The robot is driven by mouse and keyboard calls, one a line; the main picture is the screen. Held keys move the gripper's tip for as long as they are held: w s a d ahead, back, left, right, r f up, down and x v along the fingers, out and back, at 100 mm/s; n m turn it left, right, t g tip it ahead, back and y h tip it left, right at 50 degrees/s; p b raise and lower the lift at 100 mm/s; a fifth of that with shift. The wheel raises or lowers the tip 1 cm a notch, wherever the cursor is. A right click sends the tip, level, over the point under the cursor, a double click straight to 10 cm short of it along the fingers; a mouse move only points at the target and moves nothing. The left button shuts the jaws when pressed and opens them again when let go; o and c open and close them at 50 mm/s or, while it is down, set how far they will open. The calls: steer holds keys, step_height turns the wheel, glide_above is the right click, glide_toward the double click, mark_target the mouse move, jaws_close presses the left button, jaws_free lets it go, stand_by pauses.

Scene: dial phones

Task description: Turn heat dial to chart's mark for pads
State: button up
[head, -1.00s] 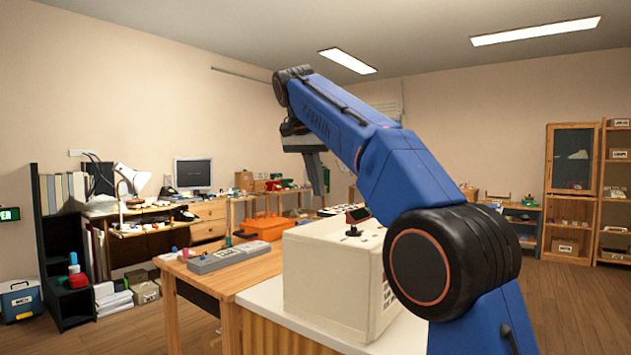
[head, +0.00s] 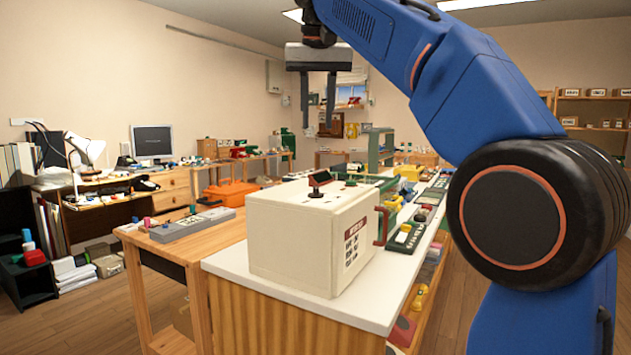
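A cream box-shaped appliance (head: 300,245) stands on the white counter. On its top are a small black knob (head: 316,194) and a small dark, red-edged display (head: 320,178); the knob's pointer direction is too small to read. A dark panel with pale labels (head: 352,241) is on its right face, next to a red handle (head: 381,226); its text is unreadable. I cannot tell which part is the chart. My gripper (head: 318,126) points down with a gap between its two fingers, empty, well above the appliance and apart from it.
The white counter (head: 228,262) is clear in front of the appliance. Green and yellow devices (head: 408,236) crowd its right side. A wooden table with a grey dial strip (head: 190,224) stands at left, an orange case (head: 230,193) behind it.

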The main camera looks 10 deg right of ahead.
mark_target(316, 187)
steer(key=x, duration=1.7)
steer(key=shift+f, duration=0.15)
jaws_close()
